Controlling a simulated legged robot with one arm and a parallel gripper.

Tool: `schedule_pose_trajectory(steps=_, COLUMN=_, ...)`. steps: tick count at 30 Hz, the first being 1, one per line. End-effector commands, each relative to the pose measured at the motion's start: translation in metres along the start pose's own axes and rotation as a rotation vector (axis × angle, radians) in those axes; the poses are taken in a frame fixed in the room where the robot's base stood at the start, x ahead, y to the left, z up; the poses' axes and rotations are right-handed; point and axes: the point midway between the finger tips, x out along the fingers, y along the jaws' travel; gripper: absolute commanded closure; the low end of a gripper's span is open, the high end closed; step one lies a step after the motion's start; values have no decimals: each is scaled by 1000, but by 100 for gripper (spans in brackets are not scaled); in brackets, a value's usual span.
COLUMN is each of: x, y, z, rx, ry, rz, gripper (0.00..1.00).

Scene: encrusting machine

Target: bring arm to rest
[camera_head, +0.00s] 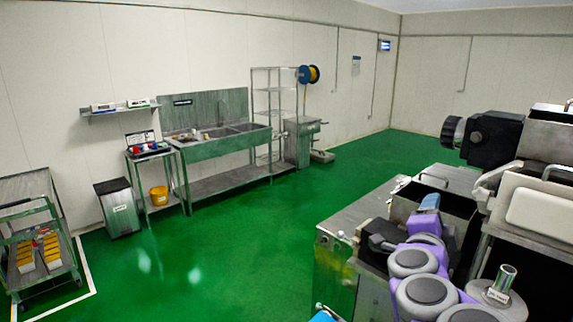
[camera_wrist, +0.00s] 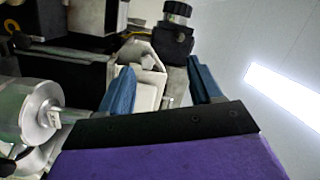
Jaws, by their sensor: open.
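My arm, with purple and grey links, reaches up over the machine at the lower right of the head view. My gripper (camera_head: 429,203) shows there as a small blue tip above a purple part, beside the open metal hopper of the encrusting machine (camera_head: 464,180). In the wrist view, the two blue fingers of my gripper (camera_wrist: 162,84) stand wide apart with nothing held between them. Behind them are a pale machine part (camera_wrist: 146,62) and a black knob (camera_wrist: 178,12). Contact between gripper and machine cannot be told.
A metal cylinder (camera_wrist: 38,112) is close at the left in the wrist view. Across the green floor stand a sink bench (camera_head: 222,150), a bin (camera_head: 118,207), a small table with a yellow bucket (camera_head: 159,195) and a trolley (camera_head: 40,225). The middle floor is clear.

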Motion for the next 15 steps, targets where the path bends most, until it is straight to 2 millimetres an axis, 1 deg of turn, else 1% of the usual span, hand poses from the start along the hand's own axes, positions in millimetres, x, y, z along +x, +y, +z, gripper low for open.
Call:
schedule_pose_trajectory(steps=1, x=-6, y=-7, z=18, rx=-24, ry=-67, rz=-44, gripper=36)
schedule_pose_trajectory(steps=2, x=-12, y=-13, z=31, rx=-42, ry=-118, rz=-73, gripper=36)
schedule_pose_trajectory(steps=3, x=-19, y=-20, z=48, rx=-69, ry=-185, rz=-110, gripper=36)
schedule_pose_trajectory(steps=5, x=-33, y=-27, z=73, rx=-114, ry=-286, rz=-159, gripper=36)
schedule_pose_trajectory(steps=6, x=-44, y=-30, z=90, rx=-145, ry=-355, rz=-188, gripper=36)
schedule_pose_trajectory(steps=8, x=-61, y=-31, z=114, rx=-197, ry=-453, rz=-227, gripper=36)
schedule_pose_trajectory(steps=9, x=-74, y=-30, z=129, rx=-234, ry=-522, rz=-249, gripper=36)
schedule_pose_trajectory(steps=11, x=-94, y=-25, z=150, rx=-294, ry=-620, rz=-276, gripper=36)
schedule_pose_trajectory(steps=12, x=-108, y=-20, z=164, rx=-337, ry=-685, rz=-290, gripper=36)
schedule_pose_trajectory(steps=14, x=-130, y=-9, z=182, rx=-403, ry=-784, rz=-304, gripper=36)
schedule_pose_trajectory(steps=15, x=-144, y=1, z=192, rx=-449, ry=-847, rz=-308, gripper=36)
